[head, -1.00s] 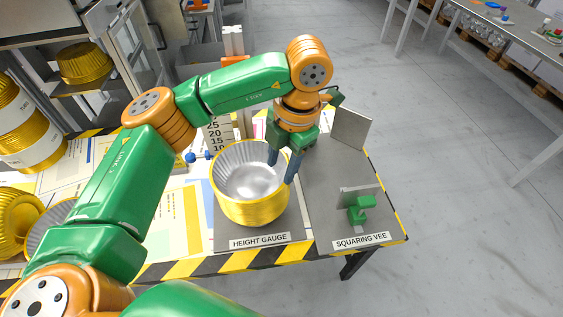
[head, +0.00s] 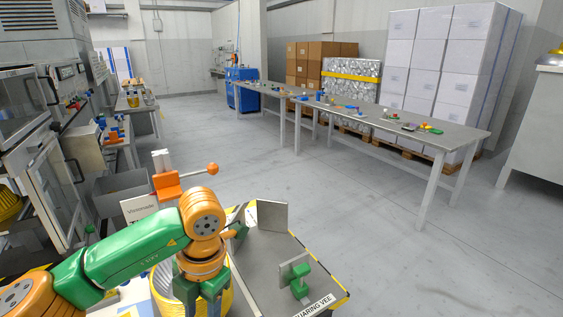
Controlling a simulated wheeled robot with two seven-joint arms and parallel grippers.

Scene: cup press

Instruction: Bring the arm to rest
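My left gripper (head: 203,303) is at the bottom of the head view, pointing down over the gold cup (head: 229,298) on the gauge table. Its fingers show a gap between them, and their tips run near the picture's lower edge. The cup is largely hidden by my gripper and wrist and cut by the lower edge. Whether the fingers touch its wall cannot be told. My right gripper is out of view.
Right of the cup, a grey plate (head: 271,215) stands up, with the green-clamped squaring vee (head: 299,284) nearer. An orange handle (head: 180,186) rises behind my wrist. A long workbench (head: 440,136) stands across open floor (head: 390,240).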

